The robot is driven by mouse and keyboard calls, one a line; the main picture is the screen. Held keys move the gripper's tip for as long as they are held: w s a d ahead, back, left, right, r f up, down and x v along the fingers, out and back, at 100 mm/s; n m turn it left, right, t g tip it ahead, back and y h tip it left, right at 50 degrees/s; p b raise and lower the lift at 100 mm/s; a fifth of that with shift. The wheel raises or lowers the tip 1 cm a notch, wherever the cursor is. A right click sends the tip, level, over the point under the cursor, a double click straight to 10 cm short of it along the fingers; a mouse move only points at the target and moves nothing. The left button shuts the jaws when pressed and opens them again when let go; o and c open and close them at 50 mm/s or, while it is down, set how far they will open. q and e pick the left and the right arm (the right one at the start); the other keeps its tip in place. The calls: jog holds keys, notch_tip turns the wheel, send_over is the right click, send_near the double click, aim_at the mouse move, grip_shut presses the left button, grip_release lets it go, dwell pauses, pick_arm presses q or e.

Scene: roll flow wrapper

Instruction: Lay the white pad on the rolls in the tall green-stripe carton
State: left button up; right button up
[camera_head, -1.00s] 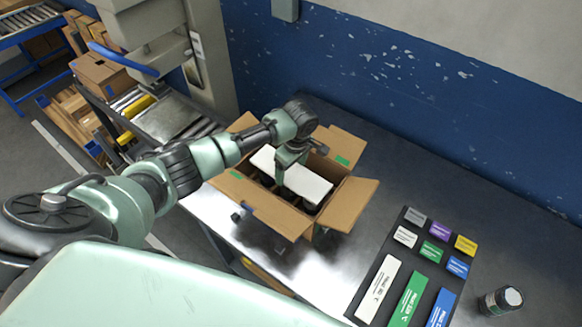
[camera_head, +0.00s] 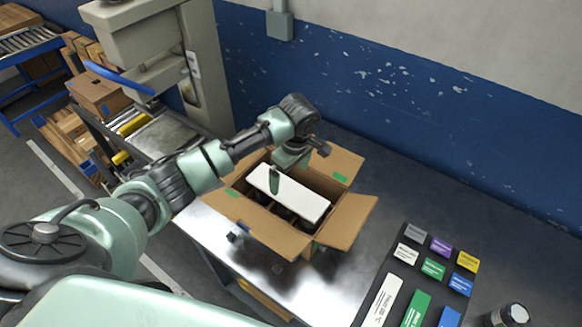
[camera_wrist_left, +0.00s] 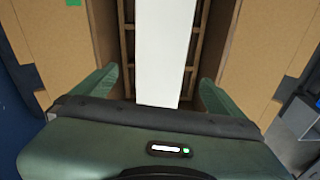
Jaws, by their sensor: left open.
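The open brown carton (camera_head: 262,222) stands on the table with its flaps folded out; green marks show on two flaps. Dark round shapes, apparently rolls, show beside and under the pad. In the left wrist view the pad (camera_wrist_left: 163,45) runs lengthwise between brown divider strips. My left gripper (camera_head: 274,180) is open above the pad; in the left wrist view its fingers (camera_wrist_left: 156,92) stand apart on both sides of the pad's near end, with gaps. My right gripper is not in view.
A dark board (camera_head: 443,283) with several coloured labels lies to the right of the carton. A dark jar (camera_head: 508,316) stands at the lower right. A blue wall (camera_head: 420,100) closes off the back. Bare table lies between carton and board.

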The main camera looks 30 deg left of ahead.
pick_arm(q)
jog(key=r, duration=0.3)
jog(key=r+b, duration=0.1)
jog(key=r, duration=0.1)
jog(key=shift+d+r, duration=0.3)
jog(key=shift+r, duration=0.05)
jog(key=shift+s+f, duration=0.1)
